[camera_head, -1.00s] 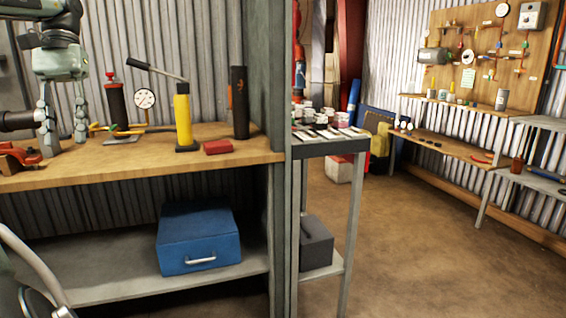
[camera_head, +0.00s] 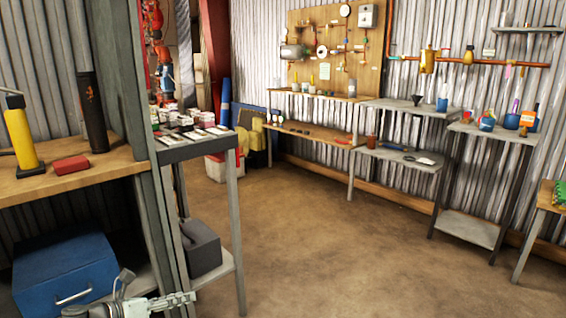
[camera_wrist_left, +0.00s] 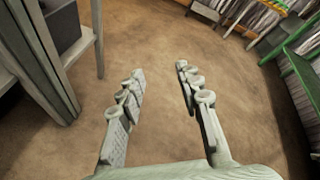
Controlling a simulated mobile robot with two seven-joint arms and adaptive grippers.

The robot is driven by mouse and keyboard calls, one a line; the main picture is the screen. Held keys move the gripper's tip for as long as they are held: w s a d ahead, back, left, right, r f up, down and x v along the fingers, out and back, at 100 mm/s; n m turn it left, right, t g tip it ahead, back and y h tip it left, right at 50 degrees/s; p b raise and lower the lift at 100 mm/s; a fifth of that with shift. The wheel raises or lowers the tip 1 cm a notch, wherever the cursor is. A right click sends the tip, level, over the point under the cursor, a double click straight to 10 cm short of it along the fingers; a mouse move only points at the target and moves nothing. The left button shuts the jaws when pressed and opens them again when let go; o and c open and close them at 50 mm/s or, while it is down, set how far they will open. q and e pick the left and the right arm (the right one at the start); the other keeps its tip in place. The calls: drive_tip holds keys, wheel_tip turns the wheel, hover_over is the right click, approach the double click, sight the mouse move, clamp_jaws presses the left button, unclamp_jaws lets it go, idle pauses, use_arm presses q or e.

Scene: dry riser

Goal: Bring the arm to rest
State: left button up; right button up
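My left gripper (camera_head: 165,303) shows low at the bottom edge of the head view, in front of the wooden bench and the blue toolbox (camera_head: 66,272). Its fingers point to the right and it is partly cut off by the frame. In the left wrist view the gripper (camera_wrist_left: 158,75) is open, its two fingers wide apart with nothing between them and only brown floor (camera_wrist_left: 160,45) beyond. My right gripper is in neither view.
The wooden bench (camera_head: 75,183) with a yellow hand pump (camera_head: 20,138) and red block (camera_head: 71,165) is at left. A grey post (camera_head: 148,190) and a narrow metal stand (camera_head: 195,150) adjoin it. The middle floor is clear; shelves (camera_head: 405,108) line the right wall.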

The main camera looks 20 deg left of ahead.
use_arm(q)
drive_tip(key=s+d+f+n+y, duration=0.4)
drive_tip(key=f+n, duration=0.4)
drive_tip(key=n, duration=0.5)
drive_tip(key=s+d+f+n+g+y, duration=0.1)
drive_tip(key=s+d+f+n+g, duration=0.3)
drive_tip(key=s+n, duration=0.6)
drive_tip(key=s+d+f+n+g+y, duration=0.1)
drive_tip(key=s+d+f+n+g, duration=0.4)
drive_tip(key=s+n, duration=0.5)
drive_tip(key=shift+d+f+y, duration=0.4)
drive_tip(key=shift+d+f, duration=0.45)
drive_tip(key=shift+d, duration=0.05)
